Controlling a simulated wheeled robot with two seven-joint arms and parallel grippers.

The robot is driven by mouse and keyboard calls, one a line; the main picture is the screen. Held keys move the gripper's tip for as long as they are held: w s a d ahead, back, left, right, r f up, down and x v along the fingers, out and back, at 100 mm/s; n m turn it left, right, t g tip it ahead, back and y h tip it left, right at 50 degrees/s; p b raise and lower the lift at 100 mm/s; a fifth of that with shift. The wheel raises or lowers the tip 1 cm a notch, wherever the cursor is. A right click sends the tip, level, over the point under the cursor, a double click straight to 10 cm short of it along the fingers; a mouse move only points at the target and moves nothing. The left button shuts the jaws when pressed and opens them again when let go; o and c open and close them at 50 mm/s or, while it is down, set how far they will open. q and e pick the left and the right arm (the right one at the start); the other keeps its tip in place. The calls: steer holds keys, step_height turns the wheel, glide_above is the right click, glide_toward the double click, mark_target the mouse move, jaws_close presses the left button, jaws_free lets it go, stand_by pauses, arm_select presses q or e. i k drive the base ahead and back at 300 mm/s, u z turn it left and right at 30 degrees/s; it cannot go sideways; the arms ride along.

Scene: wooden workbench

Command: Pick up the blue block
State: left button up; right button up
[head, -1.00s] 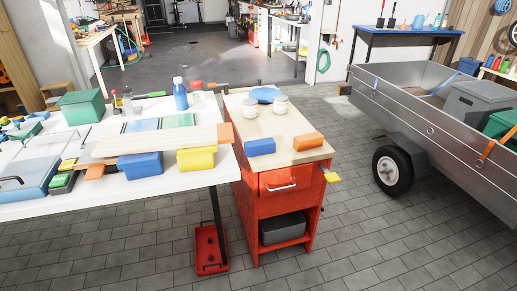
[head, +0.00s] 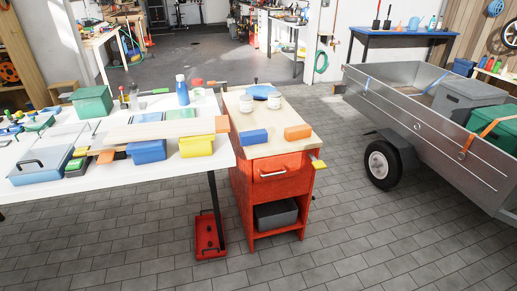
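A blue block (head: 254,137) lies on the wooden top of the red cabinet (head: 262,156), near its left front. An orange block (head: 298,132) lies just to its right, apart from it. Another blue box-shaped thing (head: 147,151) sits at the front edge of the white table, beside a yellow one (head: 197,146). Neither of my grippers shows in the head view.
The white table (head: 105,184) at left is crowded. A grey trailer (head: 425,128) stands at right.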

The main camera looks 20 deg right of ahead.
mark_target(260, 136)
steer(key=z, duration=0.9)
steer(key=i, duration=0.95)
steer(key=u, duration=0.3)
